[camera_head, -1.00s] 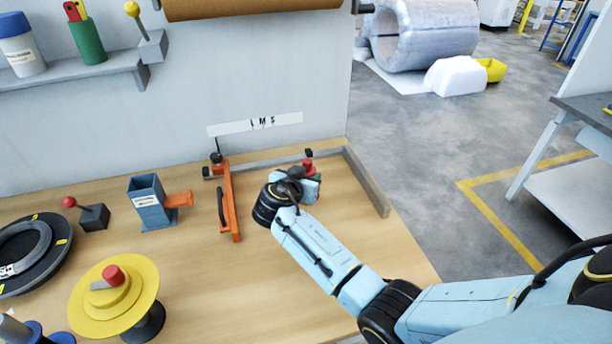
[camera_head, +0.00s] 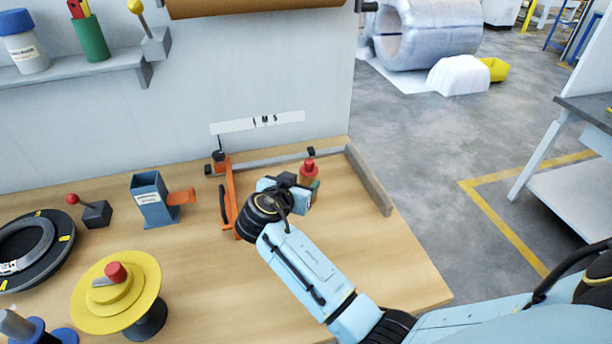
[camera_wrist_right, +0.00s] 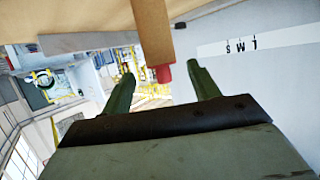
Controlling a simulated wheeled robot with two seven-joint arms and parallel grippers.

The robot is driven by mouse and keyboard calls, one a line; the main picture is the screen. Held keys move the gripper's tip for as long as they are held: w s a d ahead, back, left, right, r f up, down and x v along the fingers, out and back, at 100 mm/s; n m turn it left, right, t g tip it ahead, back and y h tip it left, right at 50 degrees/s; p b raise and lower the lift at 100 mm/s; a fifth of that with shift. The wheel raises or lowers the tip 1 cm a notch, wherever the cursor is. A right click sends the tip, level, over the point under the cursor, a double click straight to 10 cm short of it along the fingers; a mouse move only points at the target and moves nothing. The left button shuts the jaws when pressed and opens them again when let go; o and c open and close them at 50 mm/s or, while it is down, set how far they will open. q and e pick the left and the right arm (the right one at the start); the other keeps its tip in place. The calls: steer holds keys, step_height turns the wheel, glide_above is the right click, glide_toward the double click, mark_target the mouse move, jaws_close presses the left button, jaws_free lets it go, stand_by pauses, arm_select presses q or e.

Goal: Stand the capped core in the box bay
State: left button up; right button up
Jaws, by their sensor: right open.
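The capped core is a brown cylinder (camera_head: 307,175) with a red cap (camera_head: 309,163). It stands upright on the table inside the box bay, between the orange stop (camera_head: 229,195) and the grey right rail (camera_head: 369,180), near the back rail. My right gripper (camera_head: 302,191) is just in front of it and partly hides its lower part. In the right wrist view, which is turned over, the core (camera_wrist_right: 152,28) shows beyond the open green fingers (camera_wrist_right: 162,84), its red cap in line with the gap. The fingers appear apart from it. My left gripper is out of view.
A blue-grey holder (camera_head: 152,202), a yellow stepped spool (camera_head: 114,290) and a black coil (camera_head: 32,250) stand on the left of the table. A strip with letters (camera_head: 258,122) is on the wall behind.

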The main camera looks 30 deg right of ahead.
steer(key=v, duration=0.5)
steer(key=shift+s+a+r, duration=0.1)
steer(key=shift+s+a, duration=0.05)
